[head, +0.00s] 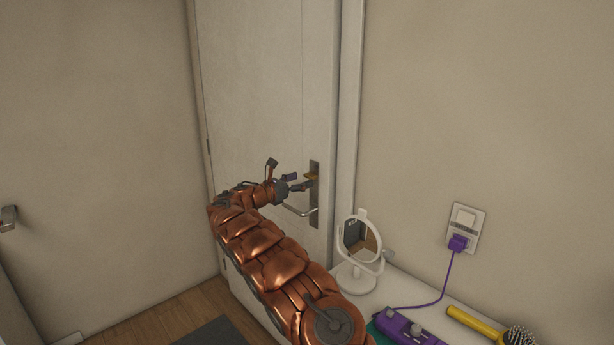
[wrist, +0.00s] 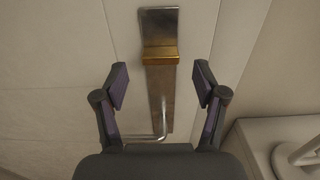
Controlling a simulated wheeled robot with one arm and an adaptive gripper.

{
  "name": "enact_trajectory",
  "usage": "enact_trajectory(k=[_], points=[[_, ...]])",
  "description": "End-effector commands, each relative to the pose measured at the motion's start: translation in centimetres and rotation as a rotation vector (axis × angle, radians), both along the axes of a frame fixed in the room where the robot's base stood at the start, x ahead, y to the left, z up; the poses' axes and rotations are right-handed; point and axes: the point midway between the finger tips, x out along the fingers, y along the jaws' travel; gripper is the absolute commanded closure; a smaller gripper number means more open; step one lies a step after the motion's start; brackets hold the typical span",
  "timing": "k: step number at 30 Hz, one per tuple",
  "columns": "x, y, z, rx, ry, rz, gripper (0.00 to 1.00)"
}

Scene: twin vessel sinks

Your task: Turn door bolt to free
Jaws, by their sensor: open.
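The door bolt is a brass-coloured turn piece (wrist: 160,55) on the upper part of a metal plate (wrist: 158,22) on the white door (head: 265,80). In the wrist view it lies crosswise, level. It also shows in the head view (head: 311,177), just right of my gripper. My gripper (wrist: 160,84) is open and empty, its two fingers spread to either side of the plate, with the bolt between and slightly beyond the fingertips. No contact shows. The lever handle (head: 298,211) is below the bolt and partly hidden by my gripper in the wrist view.
A white counter (head: 385,288) stands right of the door, with a round mirror (head: 359,240), a purple power strip (head: 405,328) and a yellow hairbrush (head: 475,322). A purple plug (head: 458,243) sits in the wall socket.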

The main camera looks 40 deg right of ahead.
Motion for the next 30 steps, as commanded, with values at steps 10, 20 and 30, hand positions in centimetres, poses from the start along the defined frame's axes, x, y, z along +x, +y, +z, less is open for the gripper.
enact_trajectory(k=[10,20,30], points=[[-0.1,-3.1,0.1,0.001,-0.002,-0.002,0.29],[-0.1,-3.3,0.1,0.0,-0.002,-0.001,0.29],[-0.1,-3.3,0.1,0.0,-0.003,-0.001,0.6]])
